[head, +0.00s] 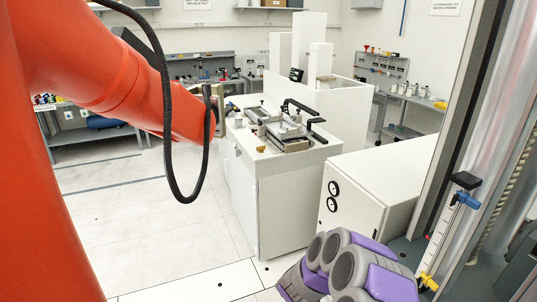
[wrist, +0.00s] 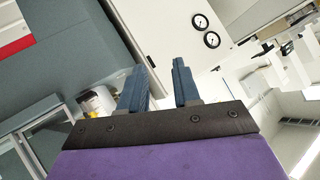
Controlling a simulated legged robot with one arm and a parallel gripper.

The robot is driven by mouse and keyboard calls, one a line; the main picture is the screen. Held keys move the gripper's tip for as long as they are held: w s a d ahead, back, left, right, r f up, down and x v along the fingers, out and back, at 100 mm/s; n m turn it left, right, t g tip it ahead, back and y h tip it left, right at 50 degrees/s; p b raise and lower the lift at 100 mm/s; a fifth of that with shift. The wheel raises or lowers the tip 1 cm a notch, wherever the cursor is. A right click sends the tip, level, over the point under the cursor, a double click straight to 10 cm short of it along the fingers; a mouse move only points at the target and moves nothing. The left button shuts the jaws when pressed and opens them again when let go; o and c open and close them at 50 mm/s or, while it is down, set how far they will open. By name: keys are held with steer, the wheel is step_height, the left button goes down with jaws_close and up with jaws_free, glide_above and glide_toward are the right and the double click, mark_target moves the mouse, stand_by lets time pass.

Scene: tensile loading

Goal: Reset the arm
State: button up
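My gripper (wrist: 160,82) shows in the wrist view as two blue-grey fingers on a dark bar, with purple below. The fingers stand apart with nothing between them, so it is open and empty. Beyond the fingertips is a white cabinet with two round gauges (wrist: 205,30), tilted in this view. In the head view my orange arm fills the left side and reaches toward the middle, with a black cable hanging from it. The fingers cannot be made out in the head view.
A white bench (head: 285,200) carries a metal fixture with black handles (head: 290,125). The gauged white cabinet (head: 365,190) stands to its right. Purple and grey cylindrical parts (head: 350,270) sit at bottom right beside a metal frame. Shelving (head: 90,135) stands at the back. Floor at left is clear.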

steer(key=a+r+n+y, duration=0.3)
steer(key=a+r+y, duration=0.3)
steer(key=a+r, duration=0.3)
steer(key=s+a+r+n+g+y, duration=0.2)
steer(key=s+a+r+n+y, duration=0.25)
steer(key=s+a+r, duration=0.4)
steer(key=s+d+r+n+g+h, duration=0.1)
steer(key=s+d+g, duration=0.2)
steer(key=s, duration=0.9)
steer(key=s+d+r+n+g+h, duration=0.1)
steer(key=s+d+r+g+h, duration=0.1)
steer(key=s+d, duration=0.5)
steer(key=s+d+r+n+g+h, duration=0.1)
steer(key=s+d+g, duration=0.3)
steer(key=s, duration=1.5)
steer(key=shift+s+d+r+n+g+h, duration=0.15)
steer(key=shift+d+r+n+g+h, duration=0.2)
steer(key=shift+d+n, duration=0.25)
